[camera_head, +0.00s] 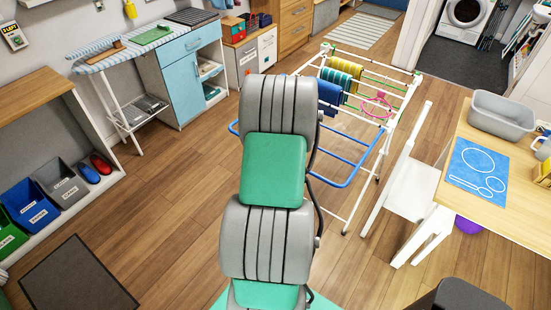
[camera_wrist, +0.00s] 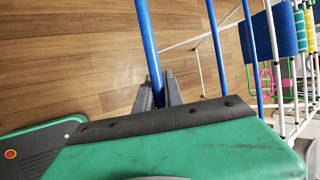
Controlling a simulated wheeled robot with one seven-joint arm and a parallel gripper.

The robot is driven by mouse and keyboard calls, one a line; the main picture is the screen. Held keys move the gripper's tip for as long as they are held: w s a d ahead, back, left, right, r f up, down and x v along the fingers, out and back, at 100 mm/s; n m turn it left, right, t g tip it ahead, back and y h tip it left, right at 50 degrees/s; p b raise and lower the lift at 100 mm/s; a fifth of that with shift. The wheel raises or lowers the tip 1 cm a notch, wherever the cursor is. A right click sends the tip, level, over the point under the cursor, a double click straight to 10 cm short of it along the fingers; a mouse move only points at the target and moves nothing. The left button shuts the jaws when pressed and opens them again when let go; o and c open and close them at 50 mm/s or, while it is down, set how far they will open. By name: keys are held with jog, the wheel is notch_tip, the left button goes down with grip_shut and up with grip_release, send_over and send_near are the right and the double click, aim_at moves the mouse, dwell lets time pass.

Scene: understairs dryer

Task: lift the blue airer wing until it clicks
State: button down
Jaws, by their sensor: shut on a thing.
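The blue airer wing (camera_head: 365,160) is a frame of blue tube on the near side of the white drying rack (camera_head: 397,115). Part of it passes behind my arm, and a corner shows again on the arm's left. I cannot tell its exact angle or whether its catch is engaged. In the wrist view, my gripper (camera_wrist: 160,92) is shut on one blue tube of the wing (camera_wrist: 148,45), which runs up between the two dark fingers. More blue tubes run to its right. In the head view my arm hides the gripper.
Coloured cloths (camera_head: 340,78) and a pink item (camera_head: 377,103) hang on the rack. A white chair (camera_head: 412,190) and a wooden table (camera_head: 520,200) stand to its right. A blue cabinet (camera_head: 180,85) and ironing board are at the back left. Floor left of my arm is mostly clear.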

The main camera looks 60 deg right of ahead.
jog(key=shift+a+f, duration=0.1)
jog(key=c, duration=1.5)
grip_release()
jog(key=shift+s, duration=0.1)
jog(key=shift+o, duration=0.2)
jog(key=b+v, duration=0.1)
jog(key=v, duration=0.7)
